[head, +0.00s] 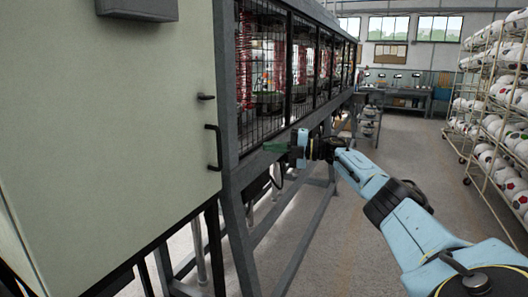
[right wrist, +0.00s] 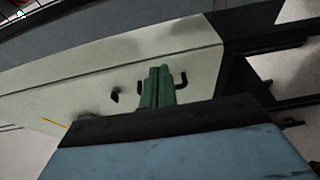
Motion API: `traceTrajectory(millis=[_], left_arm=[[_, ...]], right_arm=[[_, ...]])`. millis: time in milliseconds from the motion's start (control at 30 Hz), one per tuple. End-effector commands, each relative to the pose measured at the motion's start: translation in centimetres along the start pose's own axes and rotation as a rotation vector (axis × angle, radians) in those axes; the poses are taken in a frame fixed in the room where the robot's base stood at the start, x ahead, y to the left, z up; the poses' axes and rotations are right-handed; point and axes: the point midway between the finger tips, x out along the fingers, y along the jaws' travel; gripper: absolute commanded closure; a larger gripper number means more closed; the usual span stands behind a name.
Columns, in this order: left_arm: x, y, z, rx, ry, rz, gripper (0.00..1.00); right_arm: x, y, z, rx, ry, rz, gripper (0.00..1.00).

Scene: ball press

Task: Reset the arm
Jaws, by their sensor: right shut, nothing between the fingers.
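My right gripper (head: 276,147) reaches in from the right in the head view, on a light-blue arm. Its green fingers are shut and empty, in front of the lower edge of the press's mesh guard. In the right wrist view the green fingers (right wrist: 158,86) stand together, with the cream cabinet panel and a black handle (right wrist: 182,80) behind them. In the head view that handle (head: 213,148) is on the cabinet door, to the left of the gripper, and the two are apart. My left gripper is not in view.
The grey-framed press (head: 228,75) with its cream cabinet (head: 110,110) fills the left side. A rack of balls (head: 495,125) stands at the right. Workbenches (head: 405,92) are at the back. The floor aisle (head: 400,150) between press and rack is open.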

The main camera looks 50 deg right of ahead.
Motion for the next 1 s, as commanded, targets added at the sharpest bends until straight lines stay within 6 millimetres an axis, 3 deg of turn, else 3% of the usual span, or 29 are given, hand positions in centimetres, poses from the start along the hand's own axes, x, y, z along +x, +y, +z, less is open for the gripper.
traceTrajectory(millis=[200,467,567,667,767,867,1000], left_arm=[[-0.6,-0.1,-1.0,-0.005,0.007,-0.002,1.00],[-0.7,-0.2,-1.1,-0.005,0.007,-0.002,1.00],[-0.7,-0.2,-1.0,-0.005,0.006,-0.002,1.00],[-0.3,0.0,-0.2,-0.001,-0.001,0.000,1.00],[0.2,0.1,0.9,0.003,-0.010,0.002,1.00],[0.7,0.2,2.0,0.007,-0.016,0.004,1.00],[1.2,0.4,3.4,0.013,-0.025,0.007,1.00]], right_arm=[[-1.2,0.0,0.5,0.000,-0.011,0.002,1.00],[-1.2,0.0,0.6,0.001,-0.012,0.002,1.00],[-0.4,-1.4,0.5,0.028,-0.024,0.003,1.00],[1.5,-5.3,0.3,0.104,-0.065,0.007,1.00],[3.6,-11.8,-0.4,0.228,-0.147,0.003,1.00],[4.5,-19.4,-1.8,0.369,-0.256,-0.016,1.00],[3.9,-29.7,-4.9,0.549,-0.415,-0.073,1.00]])
